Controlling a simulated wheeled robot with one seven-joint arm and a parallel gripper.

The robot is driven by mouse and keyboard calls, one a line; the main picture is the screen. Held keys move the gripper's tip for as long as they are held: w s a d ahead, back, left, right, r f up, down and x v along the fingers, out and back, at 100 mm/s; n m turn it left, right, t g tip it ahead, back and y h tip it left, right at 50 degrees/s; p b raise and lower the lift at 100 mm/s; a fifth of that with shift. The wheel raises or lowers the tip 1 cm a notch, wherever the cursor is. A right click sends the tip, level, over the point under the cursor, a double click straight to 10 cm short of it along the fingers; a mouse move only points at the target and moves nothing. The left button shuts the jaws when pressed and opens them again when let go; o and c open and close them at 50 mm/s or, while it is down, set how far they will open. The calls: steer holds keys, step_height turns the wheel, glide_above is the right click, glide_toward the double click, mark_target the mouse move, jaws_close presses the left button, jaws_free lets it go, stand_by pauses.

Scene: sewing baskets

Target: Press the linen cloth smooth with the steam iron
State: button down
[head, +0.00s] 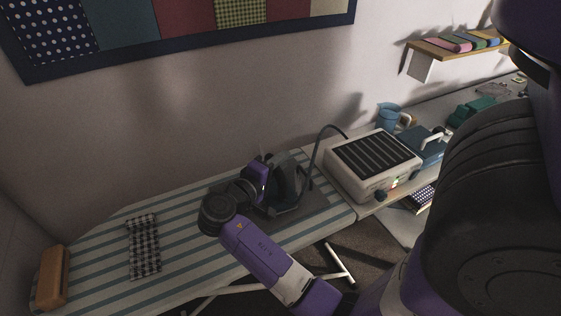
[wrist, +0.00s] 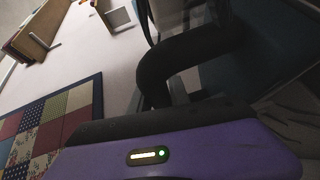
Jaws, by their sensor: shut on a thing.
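The steam iron (head: 290,188), dark grey, is on a dark rest pad at the right end of the striped ironing board (head: 190,204). My gripper (head: 271,179) is at the iron and shut on its handle; the fingertips are mostly hidden. In the wrist view a dark curved part of the iron (wrist: 190,58) fills the middle, close to the camera. The cloth (head: 144,246), a narrow black-and-white checked strip, lies on the left part of the board, apart from the iron. I cannot tell how creased it is.
A white steam station (head: 374,164) stands right of the iron, with a hose (head: 316,150) rising beside it. A wooden block-like object (head: 49,278) stands at the board's left end. A blue cup (head: 388,116) is behind the station. The board between cloth and iron is clear.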

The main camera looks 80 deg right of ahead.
step_height(320, 180, up, 7)
steer(key=p, duration=0.6)
steer(key=shift+w+r, duration=0.1)
stand_by(0.3)
